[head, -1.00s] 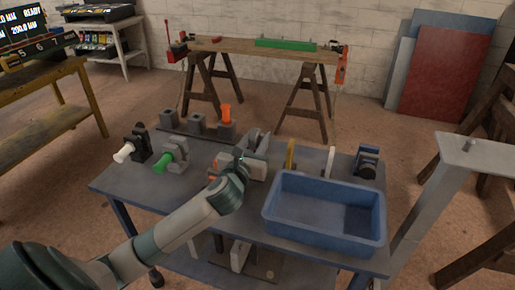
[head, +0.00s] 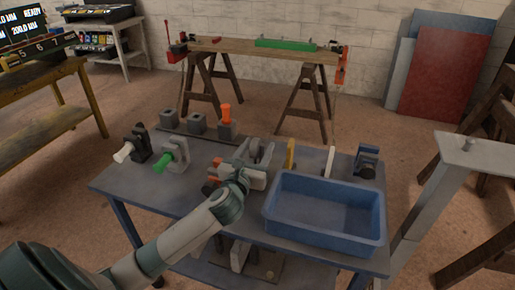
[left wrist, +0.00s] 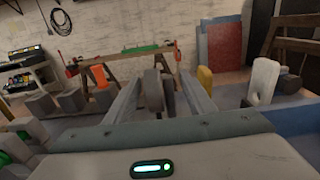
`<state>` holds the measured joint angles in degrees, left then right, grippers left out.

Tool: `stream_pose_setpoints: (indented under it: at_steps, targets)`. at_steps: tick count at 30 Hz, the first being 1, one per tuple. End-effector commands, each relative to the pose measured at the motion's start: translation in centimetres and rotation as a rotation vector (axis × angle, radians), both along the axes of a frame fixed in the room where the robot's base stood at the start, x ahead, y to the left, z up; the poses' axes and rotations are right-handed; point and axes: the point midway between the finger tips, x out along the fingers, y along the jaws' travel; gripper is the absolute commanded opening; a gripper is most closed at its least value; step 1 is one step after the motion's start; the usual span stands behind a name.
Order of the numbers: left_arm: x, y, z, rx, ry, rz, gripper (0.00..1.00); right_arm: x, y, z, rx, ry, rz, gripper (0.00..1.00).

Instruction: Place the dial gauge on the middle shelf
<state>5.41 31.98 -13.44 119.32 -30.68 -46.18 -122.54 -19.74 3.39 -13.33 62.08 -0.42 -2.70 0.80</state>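My left gripper (head: 256,160) is low over the blue table, left of the blue bin. In the left wrist view its two fingers (left wrist: 158,98) stand apart. A grey rounded piece (left wrist: 153,92) shows between them, with no clear contact; it also stands ahead of the gripper in the head view (head: 267,150). I cannot tell whether this piece is the dial gauge. A dark blue piece with a black round part (head: 367,162) stands at the table's right rear. A lower shelf (head: 205,262) shows under the tabletop, partly hidden by my arm. My right gripper is out of view.
The blue bin (head: 325,183) is empty at the right. Green-handled (head: 172,157) and white-handled (head: 134,146) clamps stand left, grey blocks (head: 197,122) behind. The front left tabletop is clear.

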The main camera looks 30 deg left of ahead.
Motion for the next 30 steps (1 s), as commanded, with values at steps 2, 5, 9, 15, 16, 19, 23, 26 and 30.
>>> stream_pose_setpoints:
  at_steps: [2, 5, 9, 15, 16, 19, 23, 26, 30]
  targets:
    - [0.0, 0.0, 0.0, 0.0, 0.0, 0.0, 0.5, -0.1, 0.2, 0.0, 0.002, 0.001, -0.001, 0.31]
    - [0.0, 0.0, 0.1, 0.0, 0.0, 0.0, 0.5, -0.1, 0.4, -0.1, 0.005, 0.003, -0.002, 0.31]
    - [-0.2, 0.0, 0.2, 0.0, 0.0, 0.0, 0.5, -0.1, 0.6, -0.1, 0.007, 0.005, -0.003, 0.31]
    - [-2.1, -0.5, 0.1, 0.001, 0.001, -0.002, 0.5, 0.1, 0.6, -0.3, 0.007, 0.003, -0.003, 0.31]
    - [-2.5, -0.6, 0.1, 0.001, 0.001, -0.002, 0.5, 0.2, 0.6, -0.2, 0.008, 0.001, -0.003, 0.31]
    - [-4.1, -1.0, 0.1, 0.0, 0.001, -0.002, 0.5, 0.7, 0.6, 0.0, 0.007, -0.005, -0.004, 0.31]
    - [-6.4, -1.6, 0.1, 0.0, 0.001, -0.003, 0.5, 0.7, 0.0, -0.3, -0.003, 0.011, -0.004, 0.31]
    - [-8.1, -1.9, 0.1, 0.001, 0.001, -0.001, 0.5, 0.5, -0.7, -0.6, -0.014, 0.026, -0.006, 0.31]
    - [-10.1, -2.4, 0.1, 0.001, 0.001, -0.001, 0.5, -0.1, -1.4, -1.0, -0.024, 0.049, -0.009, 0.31]
